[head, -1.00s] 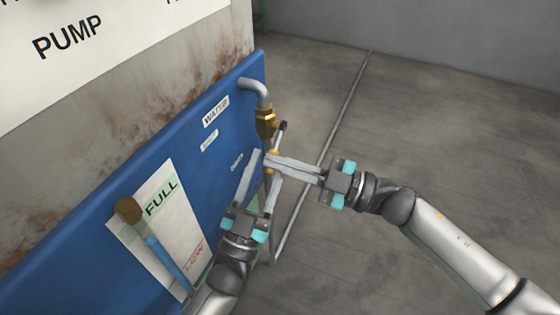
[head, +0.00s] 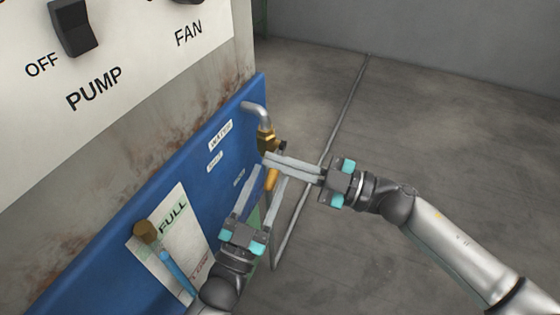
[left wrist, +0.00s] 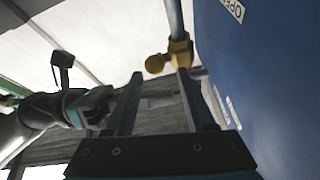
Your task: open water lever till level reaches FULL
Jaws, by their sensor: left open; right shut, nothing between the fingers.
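My left gripper (head: 266,174) is open around that spot; contact cannot be told. My right gripper (head: 268,161) is shut and empty, its tips just below the valve, partly covering it. The left wrist view shows the valve (left wrist: 180,50) beyond my open left fingers.
The blue panel (head: 105,265) stands close on the left of my left arm. Above it is a grey cabinet with a PUMP switch (head: 73,26). A thin pipe runs along the floor (head: 440,130); the floor to the right is open.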

